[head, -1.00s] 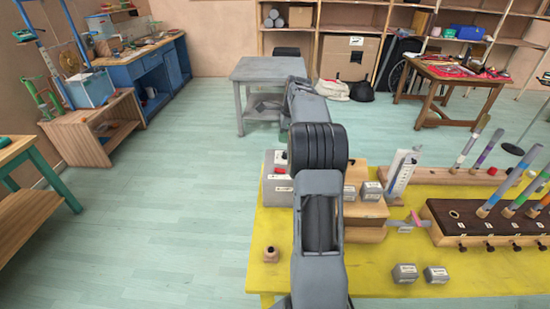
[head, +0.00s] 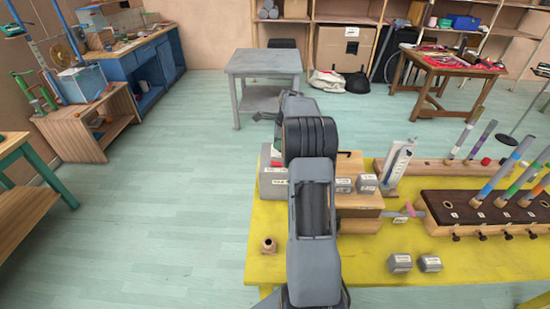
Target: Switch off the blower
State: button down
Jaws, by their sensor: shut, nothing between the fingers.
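A grey box (head: 272,184) with small labels and a red part on top stands at the left back of the yellow table (head: 300,262). It may be the blower, but its labels are too small to read. My arm (head: 313,205) reaches over the table and covers the right side of this box. A dark wrist part of mine shows just left of the arm's far end, behind the box. The gripper fingers are hidden behind my arm, so I cannot see whether they touch anything.
Small grey blocks (head: 400,263), a wooden ring-like piece (head: 268,245), a white upright gauge (head: 397,165) and a dark pipe block (head: 480,211) with coloured tubes stand on the table. A grey side table (head: 263,62) stands behind.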

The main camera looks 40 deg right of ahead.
aim_at(274, 163)
jog(key=shift+p+x, duration=0.65)
jog(key=shift+x, duration=2.9)
